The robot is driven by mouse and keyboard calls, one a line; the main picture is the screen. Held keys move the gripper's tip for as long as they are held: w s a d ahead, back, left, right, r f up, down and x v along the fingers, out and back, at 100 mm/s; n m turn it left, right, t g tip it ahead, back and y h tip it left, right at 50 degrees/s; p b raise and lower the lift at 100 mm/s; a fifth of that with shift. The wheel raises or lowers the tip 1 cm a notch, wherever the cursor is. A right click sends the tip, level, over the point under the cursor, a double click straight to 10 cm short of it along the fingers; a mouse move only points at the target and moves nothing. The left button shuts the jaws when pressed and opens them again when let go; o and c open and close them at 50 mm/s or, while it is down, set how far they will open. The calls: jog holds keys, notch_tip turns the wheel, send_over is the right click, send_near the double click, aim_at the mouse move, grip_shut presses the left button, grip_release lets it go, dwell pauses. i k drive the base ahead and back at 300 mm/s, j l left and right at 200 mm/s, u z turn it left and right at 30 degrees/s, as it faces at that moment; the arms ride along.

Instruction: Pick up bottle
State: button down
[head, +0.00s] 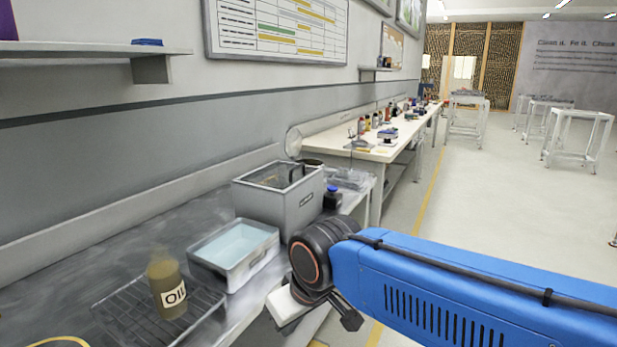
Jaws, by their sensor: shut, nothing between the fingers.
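A brown-olive bottle (170,300) with a white "OIL" label stands upright on a dark wire rack (115,308) at the lower left. Its top is blurred. A small dark bottle with a blue cap (332,198) stands beside the grey box, past my arm's black joint. My gripper (345,315) shows only in part, under the black wrist joint at the bottom middle. It is shut and empty, to the right of the oil bottle and apart from it. The wrist hides part of the gripper.
A metal tray of pale blue liquid (213,268) and a grey lidded box (308,205) stand on the steel bench (55,265). A white table (340,142) beyond holds several bottles and tools. A shelf (90,50) juts from the left wall.

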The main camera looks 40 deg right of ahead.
aim_at(163, 273)
jog(key=l, duration=0.55)
jog(key=i+l+z, duration=0.15)
jog(key=l, duration=0.9)
jog(key=i+l+z, duration=0.15)
jog(key=l, duration=0.4)
jog(key=u, duration=1.75)
